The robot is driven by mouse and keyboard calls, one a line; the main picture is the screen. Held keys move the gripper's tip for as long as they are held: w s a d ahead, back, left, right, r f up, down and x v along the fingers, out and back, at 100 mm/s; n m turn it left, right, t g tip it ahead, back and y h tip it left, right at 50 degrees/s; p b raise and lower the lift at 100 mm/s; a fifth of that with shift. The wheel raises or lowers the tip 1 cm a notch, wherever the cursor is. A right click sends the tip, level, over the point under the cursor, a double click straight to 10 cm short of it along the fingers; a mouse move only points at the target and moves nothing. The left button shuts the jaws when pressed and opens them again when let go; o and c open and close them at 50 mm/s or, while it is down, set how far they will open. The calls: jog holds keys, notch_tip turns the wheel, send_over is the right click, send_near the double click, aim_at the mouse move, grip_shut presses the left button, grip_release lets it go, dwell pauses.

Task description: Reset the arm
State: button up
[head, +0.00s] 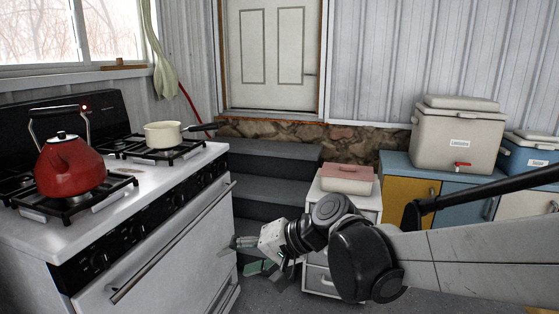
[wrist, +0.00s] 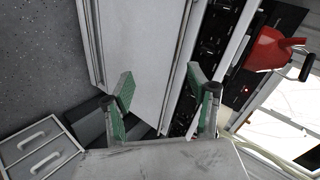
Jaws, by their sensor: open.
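My gripper (head: 247,256) is in the head view, low in the middle, in front of the grey steps and just right of the stove's oven front. In the wrist view my gripper (wrist: 161,90) shows two green-padded fingers spread apart with nothing between them. Behind the fingers in that view is the white oven door (wrist: 150,50). My arm reaches in from the right side of the head view. The gripper is open and empty.
A white stove (head: 150,240) stands at left with a red kettle (head: 70,168) and a cream saucepan (head: 163,134) on it. Grey steps (head: 265,165) lead to a door. A white drawer unit (head: 318,283) stands behind my arm. A cooler (head: 456,138) sits on cabinets at right.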

jog(key=s+d+f+t+h, duration=0.15)
jog(key=s+d+h, duration=0.45)
jog(key=d, duration=0.8)
jog(key=s+d+f+t+h, duration=0.15)
jog(key=s+d+h, duration=0.25)
jog(key=s+d, duration=0.7)
jog(key=w+d+r+p, duration=0.1)
jog(key=r+p, duration=0.7)
jog(key=w+d+r+p, duration=0.1)
jog(key=d+r+p, duration=0.1)
jog(key=r+p, duration=0.5)
jog(key=shift+w+d+r+t+p, duration=0.15)
jog(key=shift+w+r+t+p, duration=0.25)
jog(key=shift+r, duration=0.2)
